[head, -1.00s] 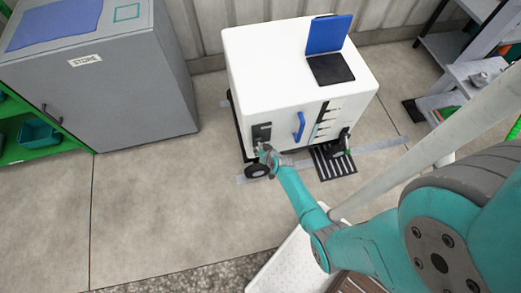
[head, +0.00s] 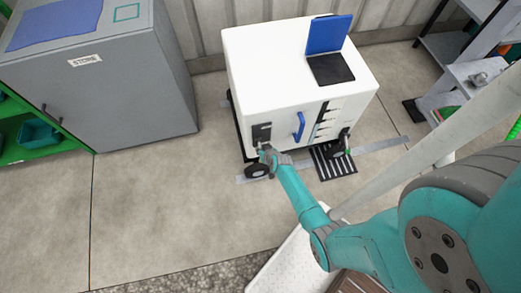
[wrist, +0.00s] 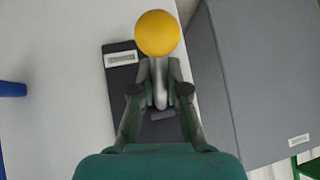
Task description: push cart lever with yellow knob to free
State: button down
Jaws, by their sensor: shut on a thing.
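The white cart (head: 260,75) stands against the back wall. A dark lever plate (head: 262,133) is low on its front left; the plate also shows in the wrist view (wrist: 122,75). A yellow knob (wrist: 157,33) tops the grey lever (wrist: 160,90). My gripper (wrist: 160,78) is shut on the lever just below the knob, with a finger on each side. In the head view my gripper (head: 268,152) is at the cart's lower left front, and the knob is too small to tell there. The label on the plate (wrist: 121,58) is too small to read.
A grey cabinet marked STORE (head: 110,85) stands left of the cart. A blue handle (head: 299,126) is on the cart's front, right of the lever plate. Floor at the left is clear.

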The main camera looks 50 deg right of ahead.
jog(key=shift+r, duration=0.1)
jog(key=r+g+y, duration=0.1)
jog(key=g, duration=0.1)
jog(key=g+y, duration=0.1)
jog(key=shift+s+a+r+g, duration=0.1)
jog(key=shift+s+r+g, duration=0.1)
jog(key=shift+r+g, duration=0.2)
jog(key=shift+s+r+m+g+y, duration=0.15)
jog(key=shift+r+g+y, duration=0.15)
jog(key=shift+g+y, duration=0.25)
jog(key=shift+w+r+m+g+y, duration=0.1)
jog(key=shift+r+g+y, duration=0.25)
jog(key=shift+g, duration=0.45)
jog(key=shift+s+r+m+g+y, duration=0.15)
jog(key=shift+r+g+y, duration=0.1)
jog(key=shift+g+y, duration=0.35)
jog(key=shift+w, duration=0.1)
jog(key=c, duration=1.2)
grip_release()
jog(key=shift+o, duration=0.2)
jog(key=w+v, duration=0.1)
jog(key=v, duration=1.1)
jog(key=shift+s, duration=0.45)
jog(key=shift+a, duration=0.1)
